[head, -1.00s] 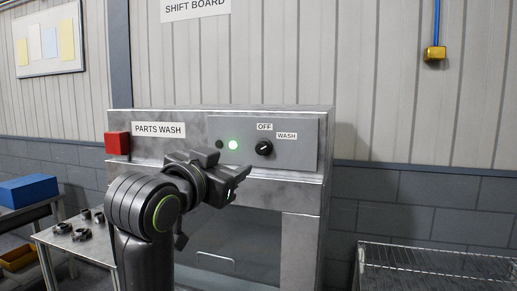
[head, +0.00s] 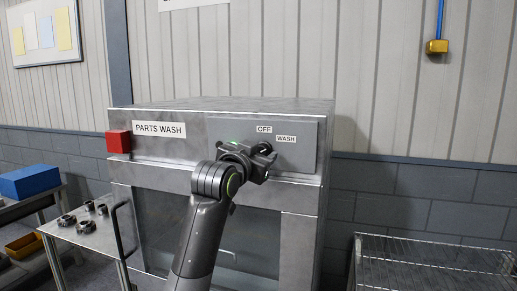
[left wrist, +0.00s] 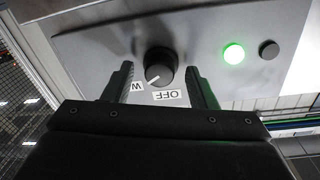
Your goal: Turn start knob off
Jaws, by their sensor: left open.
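The start knob (left wrist: 158,68) is round and black on the grey panel of the parts washer. In the left wrist view its white pointer line slants down-left, toward the W of the partly hidden WASH label (left wrist: 137,87) rather than the OFF label (left wrist: 168,95). My right gripper is not in view.
The panel has a dark round button (left wrist: 268,49). A red box (head: 119,141) is on the washer's left front corner. A door handle (head: 122,230) stands out at the left. A table (head: 75,240) with dark parts is at left, a wire rack (head: 430,258) at right.

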